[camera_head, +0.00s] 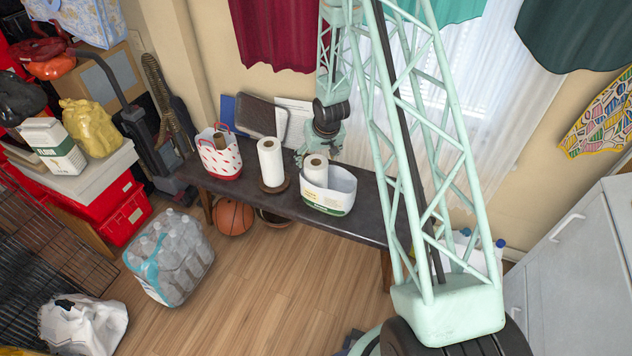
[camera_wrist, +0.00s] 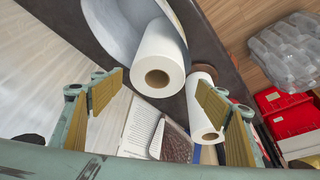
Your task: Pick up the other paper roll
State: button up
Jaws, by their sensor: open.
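A white paper roll (camera_head: 315,171) stands in an open white tub (camera_head: 328,204) on the dark table; its upper end sticks out above the rim. A second paper roll (camera_head: 271,162) stands on a round brown base (camera_head: 274,186) to the left of the tub. My gripper (camera_head: 313,148) is just behind the tub. In the wrist view my gripper (camera_wrist: 160,81) is open and empty, and the tub's roll (camera_wrist: 160,50) shows between and beyond the fingers. The other roll (camera_wrist: 202,105) is partly hidden by the right finger.
A white basket with red marks (camera_head: 219,160) holds a brownish item at the table's left end. A notebook and papers (camera_wrist: 145,127) lean at the back of the dark table (camera_head: 365,220). A basketball (camera_head: 233,216) and a pack of bottles (camera_head: 170,257) are on the floor.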

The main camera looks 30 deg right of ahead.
aim_at(316, 162)
jog(key=shift+d+b+x, duration=0.2)
jog(key=shift+b+x, duration=0.15)
jog(key=shift+x, duration=2.2)
jog(key=c, duration=1.2)
jog(key=shift+r, duration=0.15)
notch_tip(316, 162, up, 18)
jog(key=p, duration=0.7)
